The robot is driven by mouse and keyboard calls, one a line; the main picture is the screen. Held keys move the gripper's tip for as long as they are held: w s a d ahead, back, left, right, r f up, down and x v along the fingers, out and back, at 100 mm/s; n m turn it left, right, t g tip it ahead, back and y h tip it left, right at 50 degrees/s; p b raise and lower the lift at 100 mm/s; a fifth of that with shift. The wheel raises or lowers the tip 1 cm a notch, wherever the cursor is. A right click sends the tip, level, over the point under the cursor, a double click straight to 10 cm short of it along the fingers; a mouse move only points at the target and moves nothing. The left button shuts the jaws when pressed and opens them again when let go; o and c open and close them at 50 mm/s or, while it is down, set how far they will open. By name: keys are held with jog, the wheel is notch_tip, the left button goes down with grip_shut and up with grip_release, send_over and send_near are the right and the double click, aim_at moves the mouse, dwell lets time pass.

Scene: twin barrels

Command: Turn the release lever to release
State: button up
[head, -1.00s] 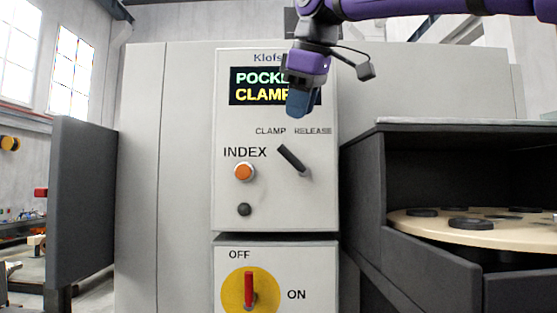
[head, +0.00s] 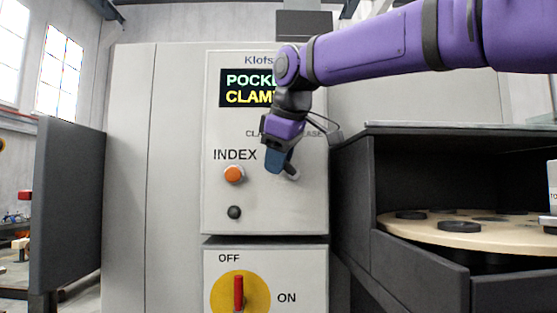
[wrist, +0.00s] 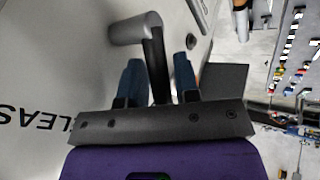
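The release lever is a dark bar on a grey pivot, mounted on the pale control panel (head: 218,140). In the head view my gripper (head: 278,162) is in front of it and hides most of the bar; the lever's pivot end (head: 293,173) shows at the lower right of the fingers. In the wrist view the lever (wrist: 155,62) runs between the two blue fingers of my gripper (wrist: 160,72). The fingers are apart, with the bar closer to the left one. The CLAMP and RELEASE labels are partly covered by my gripper.
An orange INDEX button (head: 234,174) and a black knob (head: 234,212) are left of the lever. A display (head: 247,88) above reads "POCKE" and "CLAM", partly hidden. A red switch (head: 239,291) is below. A dark housing with a round table (head: 480,236) stands right.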

grip_shut()
jog(key=shift+d, duration=0.1)
jog(key=shift+d+r+m+y, duration=0.15)
jog(key=shift+d+r+y, duration=0.05)
jog(key=shift+y, duration=0.4)
jog(key=shift+d+r+m+y, duration=0.15)
jog(key=shift+y, duration=0.45)
jog(key=shift+d+r+m+t+y, duration=0.15)
jog(key=shift+d+m+y, duration=0.1)
jog(key=shift+y, duration=0.5)
jog(key=shift+d+r+m+t+y, duration=0.15)
jog(key=shift+d+m+y, duration=0.1)
jog(key=shift+y, duration=0.5)
